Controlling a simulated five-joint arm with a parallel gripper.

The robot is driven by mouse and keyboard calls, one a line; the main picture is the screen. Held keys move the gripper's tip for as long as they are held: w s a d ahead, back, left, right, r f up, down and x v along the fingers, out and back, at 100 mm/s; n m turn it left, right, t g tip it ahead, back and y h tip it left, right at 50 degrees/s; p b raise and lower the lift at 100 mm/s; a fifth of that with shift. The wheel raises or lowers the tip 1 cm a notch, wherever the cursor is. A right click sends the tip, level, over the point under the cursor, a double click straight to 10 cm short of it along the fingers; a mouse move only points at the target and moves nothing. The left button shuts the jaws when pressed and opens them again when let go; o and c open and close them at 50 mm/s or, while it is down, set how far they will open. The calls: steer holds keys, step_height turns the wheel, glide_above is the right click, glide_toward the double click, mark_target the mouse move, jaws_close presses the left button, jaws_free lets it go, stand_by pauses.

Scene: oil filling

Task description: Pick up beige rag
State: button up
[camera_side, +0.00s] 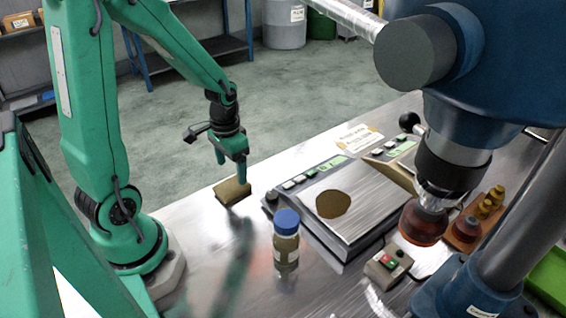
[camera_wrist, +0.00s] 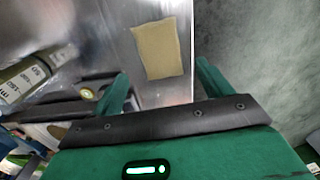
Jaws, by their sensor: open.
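The beige rag (camera_side: 231,191) lies flat near the left edge of the metal table. In the wrist view the rag (camera_wrist: 158,49) shows as a beige rectangle beyond and between the two green fingers. My green gripper (camera_side: 236,176) points down just above the rag in the side view and partly overlaps it. In the wrist view my gripper (camera_wrist: 162,88) has its fingers spread apart with nothing between them. I cannot tell the exact height of the fingertips above the rag.
A blue-capped bottle (camera_side: 287,245) stands right of the rag. A scale (camera_side: 350,207) with a brown round patch lies further right. A large blue machine (camera_side: 500,70) overhangs the right side. The table edge (camera_wrist: 193,60) runs close beside the rag.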

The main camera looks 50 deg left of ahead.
mark_target(234, 184)
steer(key=shift+f, duration=2.65)
steer(key=c, duration=1.1)
steer(key=shift+o, duration=0.2)
steer(key=shift+r, duration=0.25)
steer(key=shift+r, duration=0.8)
step_height(234, 184, up, 2)
steer(key=shift+d+r, duration=0.15)
steer(key=shift+r, duration=0.05)
steer(key=s+d+r, duration=0.2)
steer(key=d+r, duration=0.4)
steer(key=d, duration=0.5)
steer(key=shift+s+r, duration=0.2)
steer(key=shift+r, duration=0.1)
